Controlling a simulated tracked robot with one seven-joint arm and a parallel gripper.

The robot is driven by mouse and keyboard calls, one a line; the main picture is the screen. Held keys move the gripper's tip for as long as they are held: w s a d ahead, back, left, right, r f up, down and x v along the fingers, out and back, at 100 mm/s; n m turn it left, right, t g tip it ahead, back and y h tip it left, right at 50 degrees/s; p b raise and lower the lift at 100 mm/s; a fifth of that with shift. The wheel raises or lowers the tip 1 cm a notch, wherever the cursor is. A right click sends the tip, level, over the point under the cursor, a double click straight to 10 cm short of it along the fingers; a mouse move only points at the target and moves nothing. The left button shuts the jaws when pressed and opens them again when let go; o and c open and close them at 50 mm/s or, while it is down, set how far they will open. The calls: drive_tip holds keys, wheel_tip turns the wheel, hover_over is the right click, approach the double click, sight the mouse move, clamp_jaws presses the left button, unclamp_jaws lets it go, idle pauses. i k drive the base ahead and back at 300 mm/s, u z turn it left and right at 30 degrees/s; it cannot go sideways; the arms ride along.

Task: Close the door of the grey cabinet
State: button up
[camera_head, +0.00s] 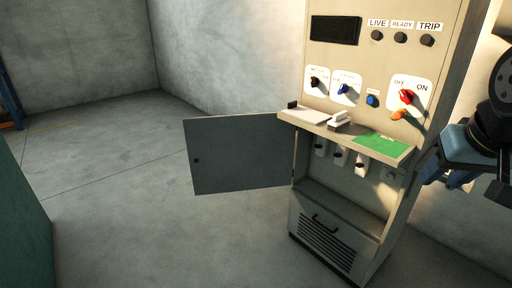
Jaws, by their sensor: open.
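The cabinet (440,60) is a tall beige-grey control cabinet right of centre in the head view. Its flat dark grey door (240,155) stands wide open, swung out to the left from the cabinet's left edge. A small dark spot, perhaps a knob or hole, is near the door's free left edge. The open compartment (345,190) below the ledge shows its inside. My gripper (462,183) is at the right edge of the view, in front of the cabinet's right side. It is open, apart from the door, and partly cut off by the frame.
A ledge (310,117) juts out above the opening, with a green label (381,145) and small items on it. Switches and knobs cover the upper panel. A teal block (25,220) stands at lower left. The concrete floor (150,225) left of the door is clear.

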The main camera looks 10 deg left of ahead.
sight(237, 153)
drive_tip(key=z, duration=0.95)
drive_tip(key=i, duration=0.1)
drive_tip(key=u, duration=2.9)
drive_tip(key=i, duration=4.95)
drive_tip(key=z, duration=0.4)
